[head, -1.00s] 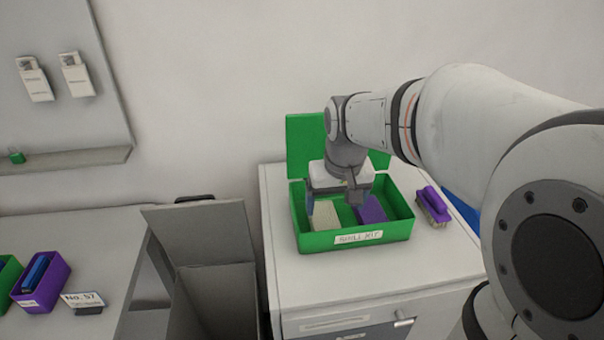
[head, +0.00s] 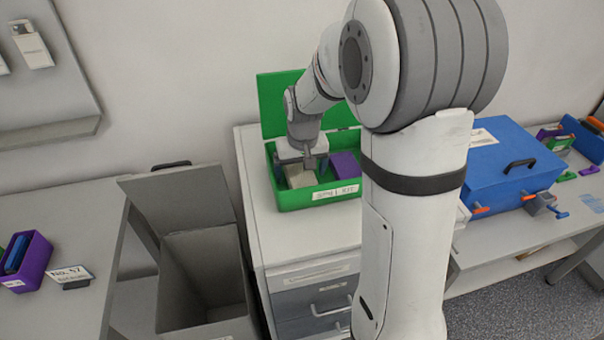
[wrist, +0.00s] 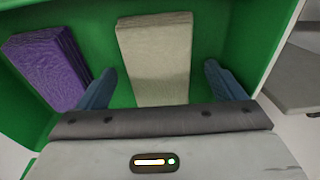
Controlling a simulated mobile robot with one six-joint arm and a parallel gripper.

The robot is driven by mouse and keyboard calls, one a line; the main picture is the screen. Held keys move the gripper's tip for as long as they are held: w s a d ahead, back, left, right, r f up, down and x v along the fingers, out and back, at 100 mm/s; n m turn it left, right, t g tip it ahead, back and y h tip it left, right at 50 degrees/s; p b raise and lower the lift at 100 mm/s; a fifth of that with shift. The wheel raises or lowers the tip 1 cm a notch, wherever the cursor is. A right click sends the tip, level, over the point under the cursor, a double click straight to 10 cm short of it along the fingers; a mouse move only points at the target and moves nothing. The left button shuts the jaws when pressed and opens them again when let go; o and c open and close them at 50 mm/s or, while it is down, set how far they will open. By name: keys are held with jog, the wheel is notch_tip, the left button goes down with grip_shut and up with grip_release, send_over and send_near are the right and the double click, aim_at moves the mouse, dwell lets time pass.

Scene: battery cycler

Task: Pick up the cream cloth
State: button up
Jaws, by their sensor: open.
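The cream cloth (wrist: 156,60) is a folded block lying in the green box (head: 289,199), and it also shows in the head view (head: 299,177). My gripper (wrist: 163,85) is open, with one blue fingertip on each side of the cloth's near part. Gaps show between the fingers and the cloth in the wrist view. In the head view my gripper (head: 302,166) is inside the box's opening, over the cloth. A purple folded cloth (wrist: 48,65) lies to the left in the wrist view, close to one finger; it is also in the head view (head: 344,165).
The box's green lid (head: 282,98) stands open at the back. The box rests on a white drawer cabinet (head: 290,254). A grey open bin (head: 205,262) stands to the left, and a blue case (head: 510,160) to the right.

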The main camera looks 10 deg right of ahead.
aim_at(301, 174)
jog(key=shift+c, duration=0.4)
jog(key=c, duration=1)
notch_tip(301, 174, up, 10)
jog(key=shift+b, duration=0.75)
jog(key=o, duration=0.4)
jog(key=shift+c, duration=1.4)
